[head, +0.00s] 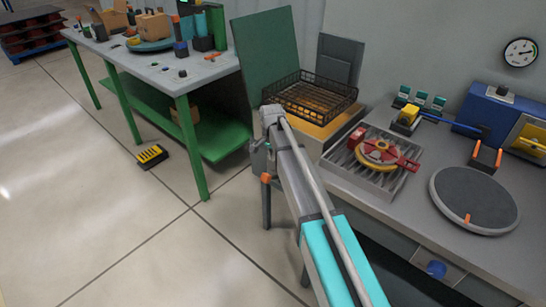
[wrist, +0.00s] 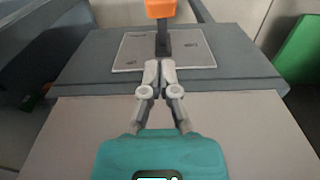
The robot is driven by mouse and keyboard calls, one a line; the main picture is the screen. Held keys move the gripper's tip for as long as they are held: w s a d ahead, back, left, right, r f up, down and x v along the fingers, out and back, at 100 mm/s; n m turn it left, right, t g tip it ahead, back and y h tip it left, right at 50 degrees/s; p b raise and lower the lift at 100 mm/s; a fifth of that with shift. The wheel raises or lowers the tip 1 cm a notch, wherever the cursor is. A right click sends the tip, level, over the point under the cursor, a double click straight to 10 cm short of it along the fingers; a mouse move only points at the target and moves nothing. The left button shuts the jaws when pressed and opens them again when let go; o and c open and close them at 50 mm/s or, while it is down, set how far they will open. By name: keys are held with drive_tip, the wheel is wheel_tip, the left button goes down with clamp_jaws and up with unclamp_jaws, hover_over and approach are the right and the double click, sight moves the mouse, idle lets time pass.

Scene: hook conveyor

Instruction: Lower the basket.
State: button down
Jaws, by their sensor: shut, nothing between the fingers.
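The basket (head: 310,97) is a black wire-mesh tray with a brownish floor. It sits level over a yellow-edged platform (head: 330,127) beside the grey bench, near the wall. In the wrist view my gripper (wrist: 158,68) is shut and empty, its fingertips together. An orange-topped control with a dark post (wrist: 163,42) stands just beyond the fingertips, on a pale marked plate (wrist: 125,52). I cannot tell whether the fingertips touch the post. The basket is not in the wrist view. In the head view my arm hides the gripper's fingers.
The grey bench on the right holds a red-and-yellow valve wheel in a ribbed tray (head: 358,178), a round dark disc (head: 474,200) and a blue box (head: 487,108). A green-legged table (head: 190,75) stands left. A yellow-and-black block (head: 152,155) lies on otherwise open floor.

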sight(269, 175)
wheel_tip(269, 175, down, 2)
drive_tip(key=shift+f+b, duration=0.25)
drive_tip(key=shift+b, duration=0.7)
drive_tip(key=shift+s+a+f+b, duration=0.35)
drive_tip(key=shift+s+f+b, duration=0.1)
drive_tip(key=shift+f+b, duration=0.3)
drive_tip(key=shift+s+a+f+b, duration=0.3)
drive_tip(key=shift+s+f+b, duration=0.1)
drive_tip(key=shift+f+b, duration=0.35)
drive_tip(key=shift+d, duration=0.15)
drive_tip(key=shift+f, duration=0.15)
